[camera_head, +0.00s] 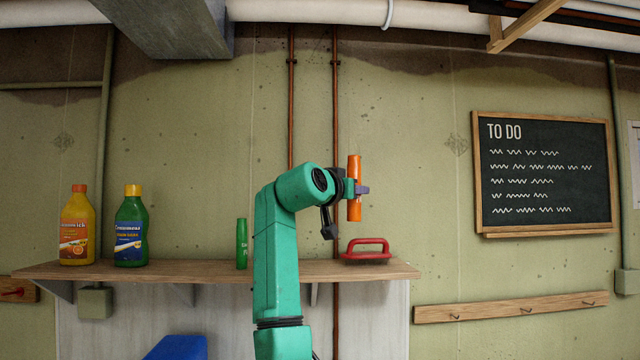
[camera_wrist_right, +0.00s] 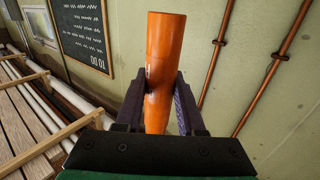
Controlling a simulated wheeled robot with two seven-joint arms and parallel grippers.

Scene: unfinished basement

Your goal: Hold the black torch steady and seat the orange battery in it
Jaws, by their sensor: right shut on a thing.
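The orange battery (camera_head: 354,168) is a long smooth cylinder, held upright in front of the wall, above the shelf. My right gripper (camera_head: 358,189) is shut on it around its middle. In the right wrist view the battery (camera_wrist_right: 164,55) stands between the two dark fingers of the right gripper (camera_wrist_right: 164,92), with one end sticking out well past them. The black torch is not visible in either view. My left gripper is not in view.
A wooden shelf (camera_head: 205,271) carries a yellow-orange bottle (camera_head: 76,225), a green bottle (camera_head: 131,227), a slim green tube (camera_head: 242,243) and a red-handled tool (camera_head: 368,250). A blue object (camera_head: 177,347) shows below. A chalkboard (camera_head: 545,172) hangs right.

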